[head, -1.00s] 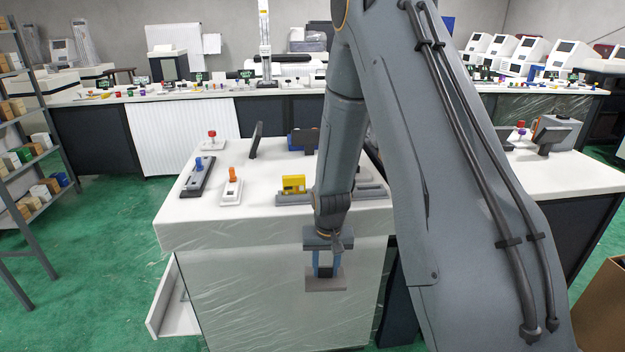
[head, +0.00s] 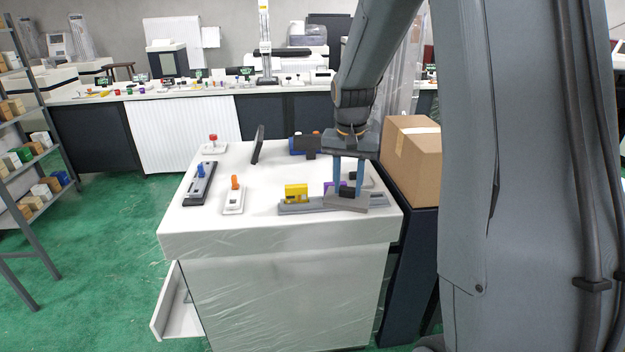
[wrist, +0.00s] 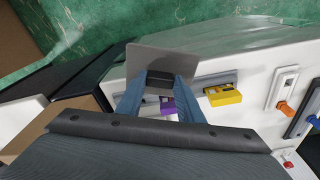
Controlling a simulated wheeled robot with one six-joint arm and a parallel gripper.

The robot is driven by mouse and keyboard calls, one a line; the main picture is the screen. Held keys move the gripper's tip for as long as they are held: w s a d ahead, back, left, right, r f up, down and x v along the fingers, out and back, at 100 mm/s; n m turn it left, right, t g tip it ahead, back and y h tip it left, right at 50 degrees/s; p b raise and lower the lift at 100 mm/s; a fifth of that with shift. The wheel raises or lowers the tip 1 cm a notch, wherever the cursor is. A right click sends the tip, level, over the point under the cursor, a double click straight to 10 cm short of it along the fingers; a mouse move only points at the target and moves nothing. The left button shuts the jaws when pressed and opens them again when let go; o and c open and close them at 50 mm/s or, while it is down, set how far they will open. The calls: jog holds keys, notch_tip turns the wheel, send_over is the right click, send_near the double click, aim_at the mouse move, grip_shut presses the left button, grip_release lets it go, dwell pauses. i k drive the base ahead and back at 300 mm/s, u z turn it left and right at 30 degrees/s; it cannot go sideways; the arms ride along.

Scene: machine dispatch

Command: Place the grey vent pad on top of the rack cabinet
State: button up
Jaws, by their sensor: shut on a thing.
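My gripper (head: 347,188) is shut on the grey vent pad (head: 346,203), a flat grey plate with a dark block on top. The blue fingers grip this block. The pad appears over the front right of the white machine top, near a grey rail; whether it touches anything there is unclear. In the wrist view, the pad (wrist: 165,62) extends beyond my fingertips (wrist: 158,80). A dark cabinet (head: 408,265) stands right of the white machine, with a cardboard box (head: 411,165) on it; I cannot tell if this is the rack cabinet.
A yellow block (head: 296,193) sits on the rail (head: 290,208); a purple part is partly hidden behind my gripper. An orange-knobbed switch (head: 234,196), a blue-handled slider (head: 199,184) and a red button (head: 213,143) stand to the left. Green floor is open at left.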

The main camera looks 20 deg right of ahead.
aim_at(316, 182)
jog(key=i, duration=0.85)
